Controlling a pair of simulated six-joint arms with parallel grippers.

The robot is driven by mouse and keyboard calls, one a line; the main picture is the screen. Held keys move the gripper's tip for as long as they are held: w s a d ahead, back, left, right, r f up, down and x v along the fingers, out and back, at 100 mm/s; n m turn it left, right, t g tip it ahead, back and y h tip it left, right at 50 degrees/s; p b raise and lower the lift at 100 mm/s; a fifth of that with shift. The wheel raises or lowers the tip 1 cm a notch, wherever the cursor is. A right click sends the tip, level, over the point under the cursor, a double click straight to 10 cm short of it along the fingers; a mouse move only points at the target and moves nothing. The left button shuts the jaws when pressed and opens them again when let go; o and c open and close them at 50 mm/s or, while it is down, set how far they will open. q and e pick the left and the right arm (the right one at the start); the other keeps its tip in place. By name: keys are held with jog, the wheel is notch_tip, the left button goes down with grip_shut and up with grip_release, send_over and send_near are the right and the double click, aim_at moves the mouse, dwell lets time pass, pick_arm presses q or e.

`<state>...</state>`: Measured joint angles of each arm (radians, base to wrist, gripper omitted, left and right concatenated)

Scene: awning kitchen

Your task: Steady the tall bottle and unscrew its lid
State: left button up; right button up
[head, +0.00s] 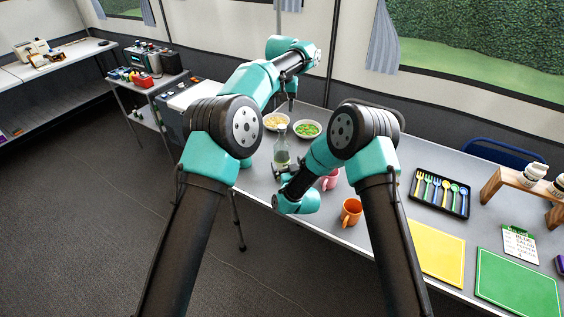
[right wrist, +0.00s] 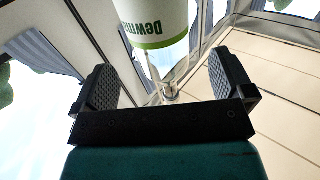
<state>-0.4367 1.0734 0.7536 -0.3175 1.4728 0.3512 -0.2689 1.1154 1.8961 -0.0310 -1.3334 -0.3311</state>
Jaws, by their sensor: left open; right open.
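The tall bottle (head: 281,148) stands upright on the table, clear with a greenish lower part. In the right wrist view, its white label with a green band (right wrist: 158,40) shows between and beyond the fingers. My right gripper (head: 278,176) is open beside the bottle's near side; in the wrist view, the open fingers (right wrist: 165,85) are on either side of the bottle with gaps, and nothing is gripped. My left gripper (head: 291,98) is open and points down, behind and above the bottle. The lid is too small to make out in the head view.
Two food bowls (head: 308,129) (head: 276,121) stand behind the bottle. A pink mug (head: 330,181) and an orange mug (head: 351,212) stand to its right. Farther right are a cutlery tray (head: 440,194), a yellow board (head: 436,252), a green board (head: 517,285) and a wooden rack (head: 520,184).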

jog(key=x, duration=0.6)
jog(key=shift+w, duration=0.25)
